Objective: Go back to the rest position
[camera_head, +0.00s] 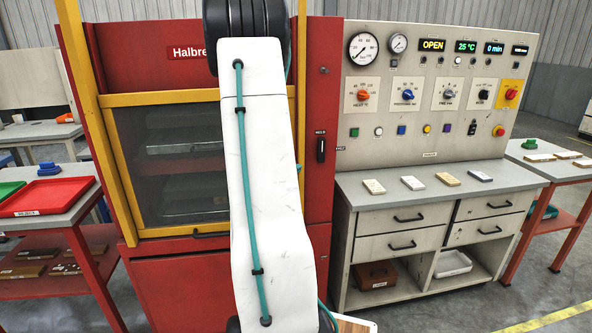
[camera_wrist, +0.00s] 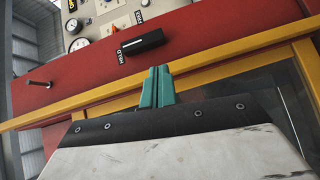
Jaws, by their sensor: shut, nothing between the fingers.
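My gripper (camera_wrist: 157,87) shows in the wrist view with its two green fingers shut together and nothing between them. It points toward the yellow frame bar and red body of the hot press. In the wrist view the black handle switch (camera_wrist: 144,42) on the red panel lies just beyond the fingertips, apart from them as far as I can tell. In the head view my white arm stands upright in front of the press (camera_head: 107,65) and hides part of it; my gripper is not visible there.
The control panel (camera_head: 345,145) stands right of the press; its display reads OPEN, 25 °C, 0 min. Several small sample plates (camera_head: 450,178) lie on the counter below. A red tray (camera_head: 48,196) is on the left table. Another table (camera_head: 550,175) stands at the right. Floor at lower right is clear.

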